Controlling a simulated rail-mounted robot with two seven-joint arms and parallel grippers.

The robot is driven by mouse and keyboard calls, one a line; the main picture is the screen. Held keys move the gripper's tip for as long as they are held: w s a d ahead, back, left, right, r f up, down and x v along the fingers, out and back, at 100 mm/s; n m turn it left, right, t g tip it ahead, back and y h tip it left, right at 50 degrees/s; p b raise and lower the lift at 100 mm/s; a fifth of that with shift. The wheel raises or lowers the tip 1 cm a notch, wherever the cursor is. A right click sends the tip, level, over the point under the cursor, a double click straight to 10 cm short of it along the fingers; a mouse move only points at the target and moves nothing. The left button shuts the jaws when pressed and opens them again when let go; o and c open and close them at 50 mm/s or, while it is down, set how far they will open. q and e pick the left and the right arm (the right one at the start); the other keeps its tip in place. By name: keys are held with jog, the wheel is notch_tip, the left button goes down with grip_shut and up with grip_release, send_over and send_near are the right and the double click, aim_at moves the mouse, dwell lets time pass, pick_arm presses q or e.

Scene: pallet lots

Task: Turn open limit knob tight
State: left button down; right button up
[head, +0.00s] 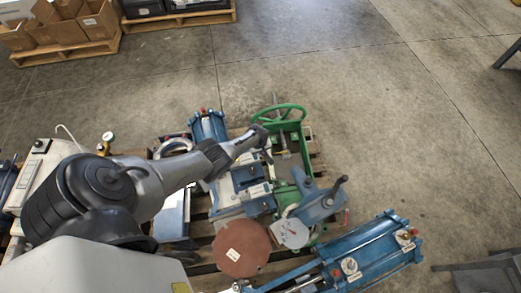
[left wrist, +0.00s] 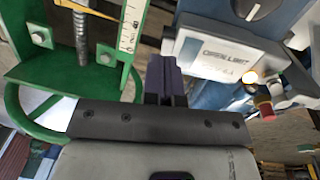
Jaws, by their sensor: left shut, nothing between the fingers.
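My left gripper (head: 262,135) reaches over the pallet, beside the green handwheel frame (head: 284,147). In the left wrist view its dark fingers (left wrist: 163,80) are shut together and empty. To the right of the fingers is a pale blue-grey housing (left wrist: 225,55) with a printed label that seems to include the word "limit"; the print is small and blurred. A dark round knob (left wrist: 256,8) with a light pointer line sits at the top edge. A red knob (left wrist: 264,106) sits on the housing's right side. The fingers appear apart from both knobs. My right gripper is not in view.
The green frame (left wrist: 80,80), with a threaded rod and a scale, stands close left of the fingers. A red-brown disc (head: 240,248), a blue lever unit (head: 320,200) and a blue cylinder (head: 370,250) crowd the pallet.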

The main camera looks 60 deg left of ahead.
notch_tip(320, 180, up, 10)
jog(key=p, duration=0.9)
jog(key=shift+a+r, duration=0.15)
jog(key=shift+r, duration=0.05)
